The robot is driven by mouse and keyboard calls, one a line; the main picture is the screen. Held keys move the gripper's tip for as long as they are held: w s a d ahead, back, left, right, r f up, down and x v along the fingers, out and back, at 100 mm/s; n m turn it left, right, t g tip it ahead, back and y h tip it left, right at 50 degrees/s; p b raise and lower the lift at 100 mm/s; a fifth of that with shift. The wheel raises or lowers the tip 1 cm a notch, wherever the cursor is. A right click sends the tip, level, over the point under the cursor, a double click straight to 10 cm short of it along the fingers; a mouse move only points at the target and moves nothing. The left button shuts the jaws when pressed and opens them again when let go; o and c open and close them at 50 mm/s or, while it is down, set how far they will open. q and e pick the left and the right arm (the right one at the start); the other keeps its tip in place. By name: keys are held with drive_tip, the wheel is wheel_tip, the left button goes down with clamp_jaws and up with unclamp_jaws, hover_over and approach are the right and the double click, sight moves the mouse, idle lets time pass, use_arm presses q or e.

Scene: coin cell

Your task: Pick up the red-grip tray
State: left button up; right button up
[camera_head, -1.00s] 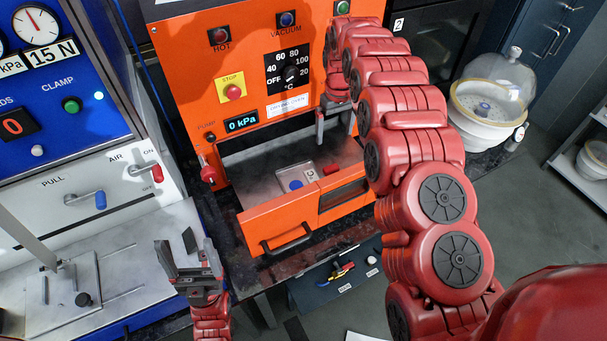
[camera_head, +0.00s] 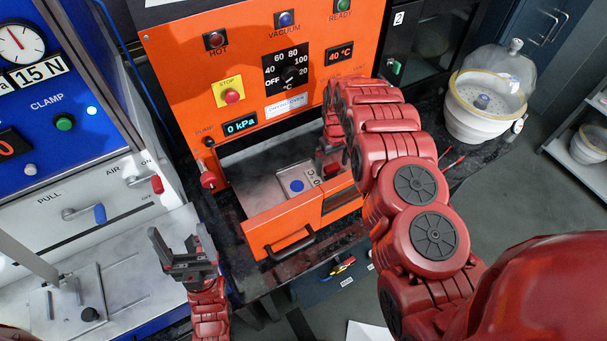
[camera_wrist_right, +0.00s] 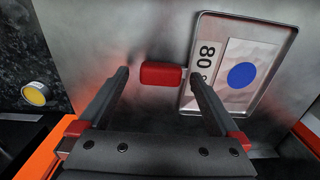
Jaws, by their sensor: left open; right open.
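The red-grip tray is a shallow metal tray (camera_wrist_right: 284,58) marked 80, with a blue disc on a pale sheet. It lies on the grey floor of the orange oven's open drawer; in the head view the tray (camera_head: 297,187) is partly hidden by my right arm. Its red grip (camera_wrist_right: 162,74) sticks out to the left in the wrist view. My right gripper (camera_wrist_right: 158,80) is open, with one finger on each side of the red grip; contact cannot be told. My left gripper (camera_head: 176,238) is open and empty, left of the drawer.
The orange drying oven (camera_head: 235,60) stands behind, its drawer front (camera_head: 270,225) with a black handle facing me. A blue and white test machine (camera_head: 75,190) is at the left. A white pot with a glass dome (camera_head: 485,105) is at the right.

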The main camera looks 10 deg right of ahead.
drive_tip(key=shift+w+f, duration=0.1)
drive_tip(key=shift+f, duration=0.05)
drive_tip(key=shift+s+r, duration=0.25)
drive_tip(key=shift+s, duration=0.05)
drive_tip(key=shift+c, duration=0.7)
drive_tip(key=shift+s+r, duration=0.1)
drive_tip(key=shift+c, duration=1.2)
drive_tip(key=c, duration=0.7)
clamp_jaws()
